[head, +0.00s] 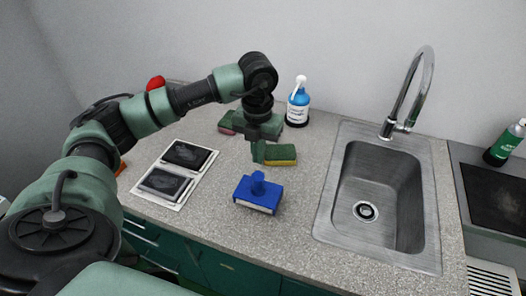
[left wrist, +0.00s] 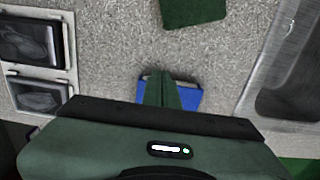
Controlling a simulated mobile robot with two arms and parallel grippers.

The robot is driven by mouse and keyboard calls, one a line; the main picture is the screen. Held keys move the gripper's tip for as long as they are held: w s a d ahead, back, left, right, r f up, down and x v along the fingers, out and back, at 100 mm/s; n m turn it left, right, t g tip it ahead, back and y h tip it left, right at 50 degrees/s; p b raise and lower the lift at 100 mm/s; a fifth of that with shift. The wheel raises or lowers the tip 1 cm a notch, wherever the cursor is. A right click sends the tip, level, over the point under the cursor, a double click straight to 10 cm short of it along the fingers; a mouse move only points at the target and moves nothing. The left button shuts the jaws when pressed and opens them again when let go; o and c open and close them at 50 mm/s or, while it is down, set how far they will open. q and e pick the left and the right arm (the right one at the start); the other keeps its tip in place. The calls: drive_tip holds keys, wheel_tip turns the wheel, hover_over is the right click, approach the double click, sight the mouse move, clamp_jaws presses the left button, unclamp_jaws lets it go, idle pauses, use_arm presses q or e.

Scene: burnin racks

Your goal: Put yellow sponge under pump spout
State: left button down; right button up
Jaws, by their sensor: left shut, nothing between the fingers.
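The yellow sponge (head: 282,156) has a green top and a yellow side and lies on the counter. In the left wrist view its green top (left wrist: 193,10) shows at the upper edge. My left gripper (head: 258,160) points down just left of the sponge in the head view, partly in front of it. Its fingers (left wrist: 167,90) are shut with nothing between them. The pump bottle (head: 298,107), blue with a white pump head and label, stands upright by the back wall, behind the sponge. My right gripper is not in view.
A blue scrubber (head: 258,192) with a knob handle lies in front of the sponge. A pink-sided sponge (head: 226,127) lies behind my gripper. A two-section tray (head: 177,174) is at left, a sink (head: 380,195) at right. Bare counter lies between sponge and sink.

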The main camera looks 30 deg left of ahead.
sight(264, 170)
use_arm(q)
wheel_tip(264, 170, down, 8)
drive_tip(key=shift+r+p, duration=0.25)
drive_tip(key=shift+p, duration=0.6)
drive_tip(key=w, duration=0.1)
drive_tip(key=w+p, duration=0.1)
drive_tip(key=w, duration=0.1)
drive_tip(key=shift+a, duration=0.3)
drive_tip(key=shift+w+a, duration=0.1)
drive_tip(key=shift+w, duration=0.4)
